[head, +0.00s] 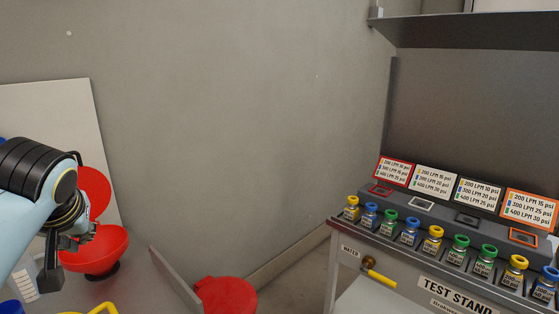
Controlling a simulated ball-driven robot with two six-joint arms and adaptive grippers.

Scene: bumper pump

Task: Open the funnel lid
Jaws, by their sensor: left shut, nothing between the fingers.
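A red funnel (100,254) stands at the lower left in the head view. Its round red lid (97,188) stands upright behind and above the bowl, partly hidden by my left arm. My left gripper (66,242) is at the left rim of the funnel, in front of the gap between lid and bowl. Its fingers are shut and empty; I cannot tell whether they touch the rim. A second red funnel-like piece (228,296) with a flat red top shows at the bottom edge, partly cut off. My right gripper is out of view.
At the right, a test stand (455,292) carries a row of small bottles with yellow, blue and green caps. Label cards (435,180) stand behind them, under a grey shelf (470,30). A grey panel (175,280) stands between the two red pieces. A yellow handle (103,307) shows at the bottom.

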